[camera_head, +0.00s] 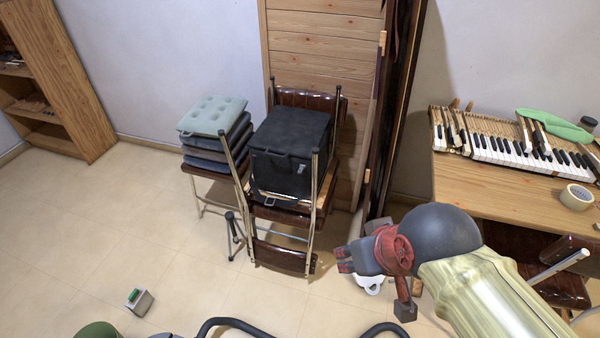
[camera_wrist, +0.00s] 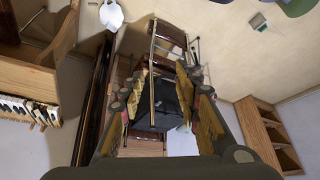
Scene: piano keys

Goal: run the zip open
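A black box-shaped bag (camera_head: 290,150) sits on a brown chair with metal legs, in the middle of the head view. A small light tag or pull shows on its front, but I cannot make out a zip line. In the wrist view the bag (camera_wrist: 170,98) appears between my fingers, well beyond them. My gripper (camera_head: 345,260) is to the right of and in front of the chair, apart from the bag. In the wrist view my gripper (camera_wrist: 164,82) has its fingers spread, with nothing held between them.
A stool with stacked cushions (camera_head: 213,116) stands left of the chair. A wooden desk with piano keys (camera_head: 515,150) is at right. A wooden shelf (camera_head: 60,90) stands at far left. A small box with a green top (camera_head: 139,300) lies on the open floor.

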